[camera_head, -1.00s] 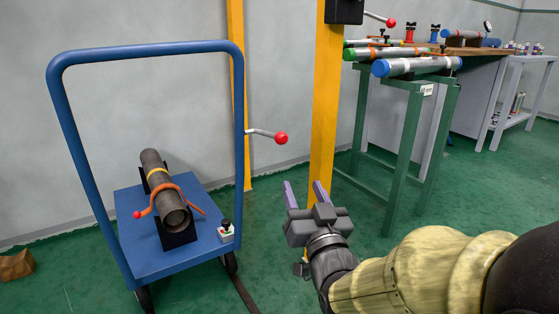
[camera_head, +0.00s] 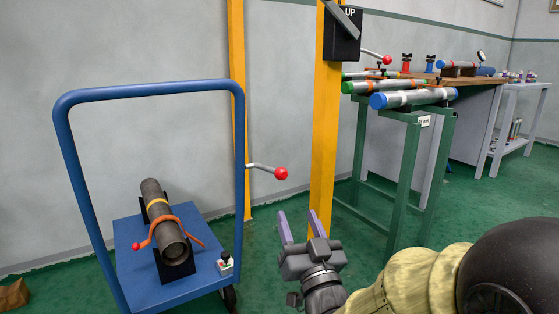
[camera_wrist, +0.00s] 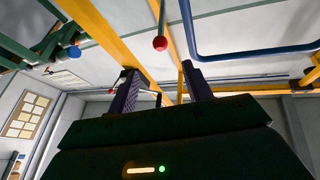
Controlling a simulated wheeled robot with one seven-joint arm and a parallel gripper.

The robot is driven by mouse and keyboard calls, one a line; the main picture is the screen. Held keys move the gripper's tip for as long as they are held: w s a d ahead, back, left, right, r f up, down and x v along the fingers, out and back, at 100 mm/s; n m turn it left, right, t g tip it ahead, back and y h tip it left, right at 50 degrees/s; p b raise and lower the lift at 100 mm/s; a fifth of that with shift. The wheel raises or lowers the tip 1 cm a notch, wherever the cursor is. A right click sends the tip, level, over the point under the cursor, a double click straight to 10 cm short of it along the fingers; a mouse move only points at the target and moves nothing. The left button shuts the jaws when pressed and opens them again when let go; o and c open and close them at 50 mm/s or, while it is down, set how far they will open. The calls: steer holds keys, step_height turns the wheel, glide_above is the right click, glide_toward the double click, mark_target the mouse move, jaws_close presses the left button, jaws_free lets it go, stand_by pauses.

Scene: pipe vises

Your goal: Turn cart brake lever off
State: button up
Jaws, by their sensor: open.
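The blue cart (camera_head: 132,262) stands at the left with a tall blue push handle. The brake lever (camera_head: 265,169), a grey rod with a red ball end, sticks out to the right from the handle's right upright. In the wrist view, a grey lever with a red ball (camera_wrist: 160,43) hangs above and beyond the fingers, apparently this same lever. My gripper (camera_head: 298,224) is open and empty, its two purple fingers pointing up. In the head view it appears below and right of the red ball, apart from it. In the wrist view the ball lies between the finger lines (camera_wrist: 160,88).
A dark pipe (camera_head: 163,217) rests in a holder on the cart. A yellow post (camera_head: 325,130) with a black "UP" box (camera_head: 342,38) stands behind my gripper. A green stand (camera_head: 404,160) holding pipes is at the right. Green floor lies open between cart and stand.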

mark_target(280, 169)
steer(key=p+x, duration=0.4)
steer(key=p, duration=0.5)
steer(key=shift+r, duration=0.15)
steer(key=shift+a+p, duration=0.1)
steer(key=shift+p, duration=0.3)
steer(key=p+x, duration=0.6)
steer(key=x, duration=0.4)
steer(key=shift+w, duration=0.3)
steer(key=shift+w+a, duration=0.1)
steer(key=shift+w, duration=0.35)
steer(key=shift+c, duration=0.2)
jaws_close()
